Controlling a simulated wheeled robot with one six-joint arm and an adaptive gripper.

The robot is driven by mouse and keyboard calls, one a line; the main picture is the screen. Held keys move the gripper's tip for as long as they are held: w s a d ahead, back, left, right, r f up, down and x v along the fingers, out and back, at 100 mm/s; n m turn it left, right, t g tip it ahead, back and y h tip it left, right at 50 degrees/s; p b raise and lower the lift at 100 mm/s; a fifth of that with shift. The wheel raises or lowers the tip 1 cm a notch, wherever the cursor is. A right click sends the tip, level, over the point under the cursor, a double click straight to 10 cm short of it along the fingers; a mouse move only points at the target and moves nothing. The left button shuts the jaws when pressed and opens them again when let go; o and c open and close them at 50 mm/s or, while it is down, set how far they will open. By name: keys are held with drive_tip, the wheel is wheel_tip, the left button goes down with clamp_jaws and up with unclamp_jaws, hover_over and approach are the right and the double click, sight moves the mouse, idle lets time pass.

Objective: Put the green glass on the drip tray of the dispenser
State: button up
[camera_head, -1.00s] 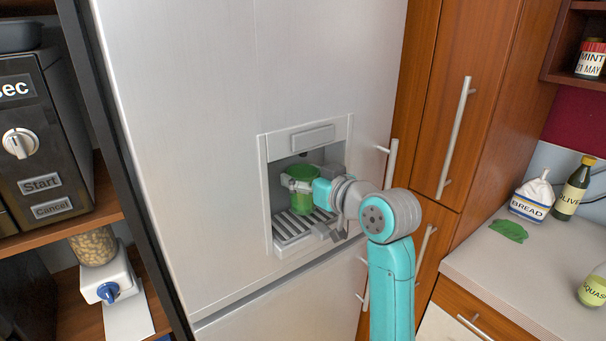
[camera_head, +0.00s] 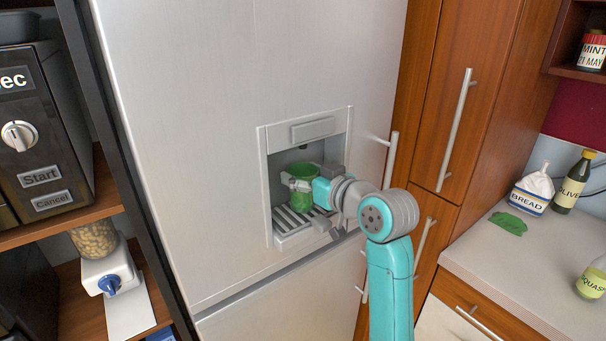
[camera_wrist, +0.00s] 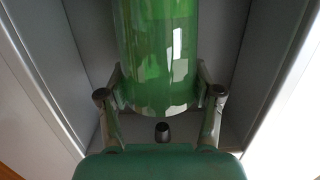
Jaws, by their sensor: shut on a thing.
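The green glass (camera_head: 301,187) is upright inside the recess of the dispenser (camera_head: 261,165) in the fridge door. My gripper (camera_head: 300,185) is shut on the glass from the right. In the wrist view the glass (camera_wrist: 158,50) stands between the two fingers of my gripper (camera_wrist: 160,95). The slatted drip tray (camera_head: 289,226) is below the glass. The glass's bottom is close to the tray's slats; I cannot tell whether it touches them, as the gripper and wrist hide part of that area.
The recess walls stand close on both sides of the gripper. A fridge handle (camera_head: 391,160) is to the right of the dispenser. A counter (camera_head: 480,250) with a bread bag (camera_head: 533,194) and an olive bottle (camera_head: 573,187) is at the right. Shelves with a microwave (camera_head: 40,140) are at the left.

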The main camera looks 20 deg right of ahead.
drive_tip(key=shift+f, duration=0.2)
drive_tip(key=o, duration=1.6)
drive_tip(key=shift+c, duration=0.2)
drive_tip(key=v, duration=1.2)
clamp_jaws()
